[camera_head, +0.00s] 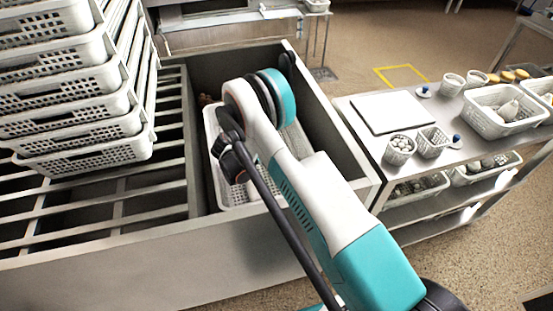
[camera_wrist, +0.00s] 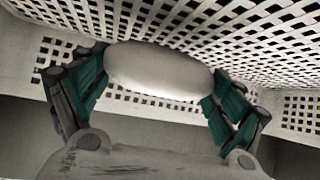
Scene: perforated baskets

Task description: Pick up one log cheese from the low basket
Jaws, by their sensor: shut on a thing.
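In the wrist view a whitish, rounded, oblong log cheese (camera_wrist: 160,70) lies between the two teal-padded fingers of my gripper (camera_wrist: 158,88). The fingers press on its two ends, so my gripper is shut on it. The white perforated wall of the low basket (camera_wrist: 130,18) fills the upper part of that view, close around the gripper. In the head view the low basket (camera_head: 217,180) sits in a deep metal bin, and my arm reaches down over it. The arm hides the gripper, the cheese and most of the basket's inside there.
Stacked white perforated baskets (camera_head: 75,155) stand on slatted rails at the left. The metal bin's wall (camera_head: 335,140) rises close on the right of my arm. Beyond it a metal table (camera_head: 370,150) holds a white board (camera_head: 393,112), small cups and baskets.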

